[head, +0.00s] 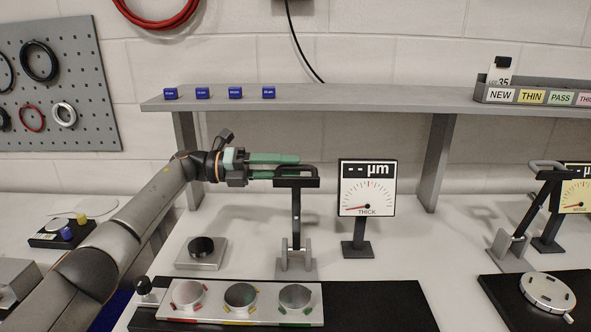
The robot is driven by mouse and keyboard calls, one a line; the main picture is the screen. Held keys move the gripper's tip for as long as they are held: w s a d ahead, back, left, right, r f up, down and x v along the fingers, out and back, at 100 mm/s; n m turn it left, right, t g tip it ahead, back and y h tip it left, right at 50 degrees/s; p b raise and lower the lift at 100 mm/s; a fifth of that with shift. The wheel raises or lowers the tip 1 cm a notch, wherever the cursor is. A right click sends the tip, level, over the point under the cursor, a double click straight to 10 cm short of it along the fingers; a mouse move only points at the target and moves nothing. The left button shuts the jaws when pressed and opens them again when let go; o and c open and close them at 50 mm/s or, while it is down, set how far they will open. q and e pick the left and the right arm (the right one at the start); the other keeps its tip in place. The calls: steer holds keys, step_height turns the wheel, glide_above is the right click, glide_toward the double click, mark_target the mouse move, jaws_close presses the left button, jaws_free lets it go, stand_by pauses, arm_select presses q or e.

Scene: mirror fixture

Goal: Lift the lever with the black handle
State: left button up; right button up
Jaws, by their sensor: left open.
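The lever with the black handle (297,183) stands upright in the middle, its black shaft rising from a grey bracket (296,262). Its handle is a black loop at the top. My left gripper (287,166), with green fingers, reaches in from the left at handle height. It is open, one finger above the other. The upper finger passes just above the loop's rear bar, and the lower finger ends at the loop's left side. I cannot tell whether they touch the handle. My right gripper is out of view.
A THICK gauge (367,188) stands right of the lever. Another lever with a grey handle (547,165) stands at the far right. In front lies a plate with three discs (209,316). A shelf (390,99) with blue blocks runs above my gripper.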

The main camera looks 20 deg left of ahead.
arm_select(q)
steer(key=b+v, duration=0.2)
steer(key=v, duration=0.8)
steer(key=shift+a, duration=0.25)
steer(key=shift+s+f, duration=0.1)
steer(key=shift+s, duration=0.05)
